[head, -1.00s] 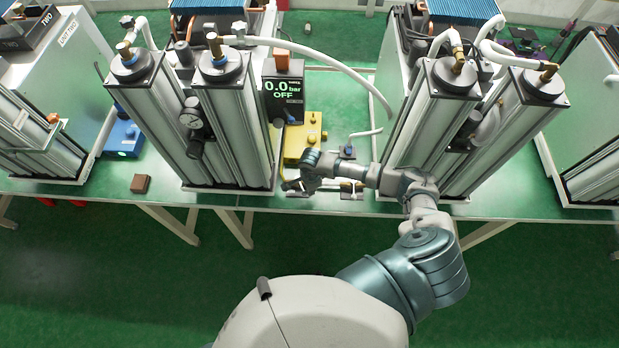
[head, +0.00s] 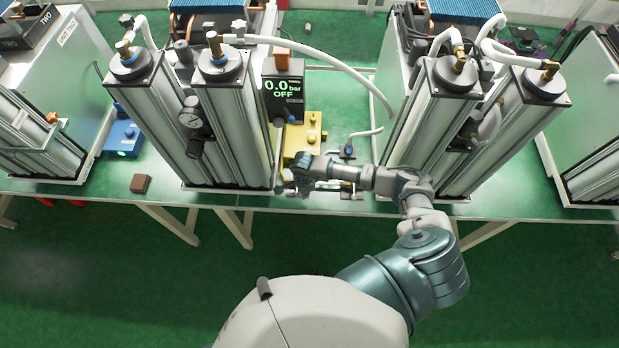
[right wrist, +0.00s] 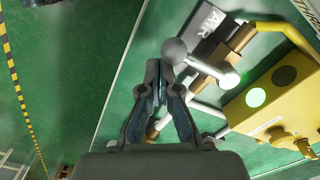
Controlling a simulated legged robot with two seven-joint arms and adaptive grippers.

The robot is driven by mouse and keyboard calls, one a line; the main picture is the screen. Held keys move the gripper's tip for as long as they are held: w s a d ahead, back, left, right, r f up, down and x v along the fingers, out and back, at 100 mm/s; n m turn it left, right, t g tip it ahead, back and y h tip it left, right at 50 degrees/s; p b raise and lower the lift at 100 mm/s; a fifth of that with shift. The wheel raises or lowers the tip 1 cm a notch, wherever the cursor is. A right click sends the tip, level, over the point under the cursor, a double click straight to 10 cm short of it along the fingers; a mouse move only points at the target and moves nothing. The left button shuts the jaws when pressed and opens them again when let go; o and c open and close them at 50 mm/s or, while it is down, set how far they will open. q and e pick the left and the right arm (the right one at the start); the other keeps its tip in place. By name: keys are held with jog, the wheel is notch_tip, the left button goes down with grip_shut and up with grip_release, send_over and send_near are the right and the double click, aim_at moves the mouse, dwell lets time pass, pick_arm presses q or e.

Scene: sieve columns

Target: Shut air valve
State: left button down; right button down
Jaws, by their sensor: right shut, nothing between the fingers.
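In the right wrist view the air valve (right wrist: 228,76) has brass fittings, a silver lever and a round knob (right wrist: 175,50) at the lever's end. A dark plate marked AIR (right wrist: 207,22) lies beside it. In the head view my right gripper (head: 283,188) is low at the bench's front edge, right of the left column pair, and the wrist hides part of the valve area. My left gripper is not in view.
A yellow box (head: 303,138) stands behind my right wrist; it also fills the right of the wrist view (right wrist: 270,110). A display (head: 283,92) reads 0.0 bar OFF. Column pairs stand left (head: 232,120) and right (head: 432,125). A brown block (head: 140,183) lies at left.

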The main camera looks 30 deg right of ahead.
jog(key=shift+d, duration=0.3)
notch_tip(320, 180, up, 8)
jog(key=p, duration=0.5)
dwell(0.3)
jog(key=shift+s, duration=0.15)
